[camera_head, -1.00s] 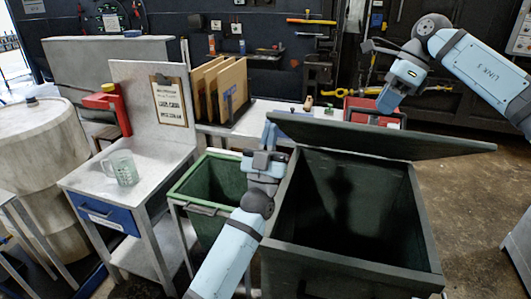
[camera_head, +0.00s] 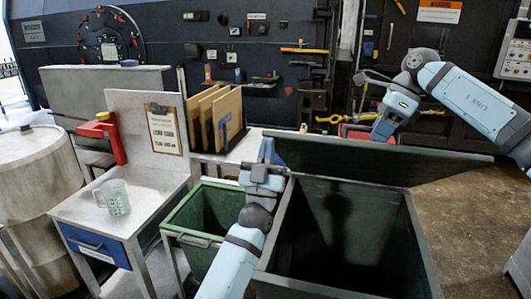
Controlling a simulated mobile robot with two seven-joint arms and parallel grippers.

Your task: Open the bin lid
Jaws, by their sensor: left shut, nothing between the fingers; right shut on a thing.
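The large dark green bin (camera_head: 427,262) stands at the lower right, and its inside is open to view and dark. Its lid (camera_head: 390,163) is raised at a slant above the far side of the bin. My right gripper (camera_head: 383,132) is at the lid's upper far edge and is shut on the lid; its fingertips are partly hidden behind the lid. My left gripper (camera_head: 267,150) is shut and empty, upright beside the lid's left end and the bin's far left corner. I cannot tell whether it touches the lid.
A smaller green bin (camera_head: 190,240) stands left of the large bin. A table with a blue drawer (camera_head: 95,246) holds a clear cup (camera_head: 115,197). A bench (camera_head: 215,158) with upright boards (camera_head: 219,120) lies behind. Floor (camera_head: 470,205) is clear at right.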

